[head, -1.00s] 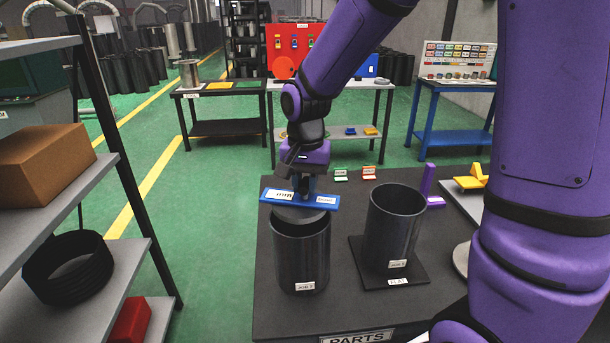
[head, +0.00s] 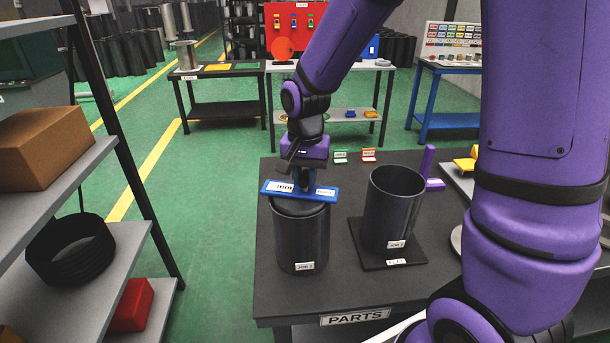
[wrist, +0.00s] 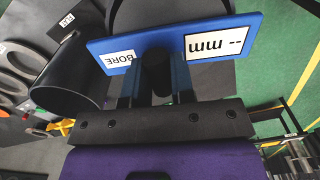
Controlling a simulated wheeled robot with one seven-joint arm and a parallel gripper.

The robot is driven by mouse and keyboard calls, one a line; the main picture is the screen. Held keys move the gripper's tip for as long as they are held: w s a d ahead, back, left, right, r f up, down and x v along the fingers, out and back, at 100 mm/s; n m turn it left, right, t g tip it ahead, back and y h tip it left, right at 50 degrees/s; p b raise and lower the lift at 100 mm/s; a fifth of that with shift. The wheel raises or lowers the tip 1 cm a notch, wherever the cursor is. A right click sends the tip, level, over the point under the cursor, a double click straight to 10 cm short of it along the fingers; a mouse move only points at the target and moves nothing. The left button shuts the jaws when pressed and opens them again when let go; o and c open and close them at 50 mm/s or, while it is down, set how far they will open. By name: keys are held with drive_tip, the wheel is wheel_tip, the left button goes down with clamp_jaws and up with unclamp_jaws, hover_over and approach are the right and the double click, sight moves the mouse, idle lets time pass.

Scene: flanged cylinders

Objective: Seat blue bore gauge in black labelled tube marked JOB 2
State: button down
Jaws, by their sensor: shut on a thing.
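The blue bore gauge (head: 297,193) is a flat blue bar with white labels and a dark round part below. My gripper (head: 304,184) is shut on it, just above the left black tube (head: 301,238). The gauge's dark lower part is at that tube's mouth; how far it reaches inside is hidden. The tube bears a small JOB label whose number I cannot read surely. A second black labelled tube (head: 391,210), open and empty-looking, stands to the right on a dark plate. In the wrist view the gauge (wrist: 160,42) shows "BORE" and "mm" labels between my fingers.
The tubes stand on a dark table (head: 340,285) marked PARTS. Small green and red tags (head: 368,154) and a purple bracket (head: 430,165) lie behind them. A grey shelf (head: 85,185) with a brown box stands at the left, with clear green floor between.

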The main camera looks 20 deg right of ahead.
drive_tip(key=shift+f, duration=0.6)
idle(0.4)
drive_tip(key=c, duration=0.9)
unclamp_jaws()
wheel_tip(320, 180, up, 10)
drive_tip(key=shift+f, duration=0.2)
drive_tip(key=shift+r, duration=0.6)
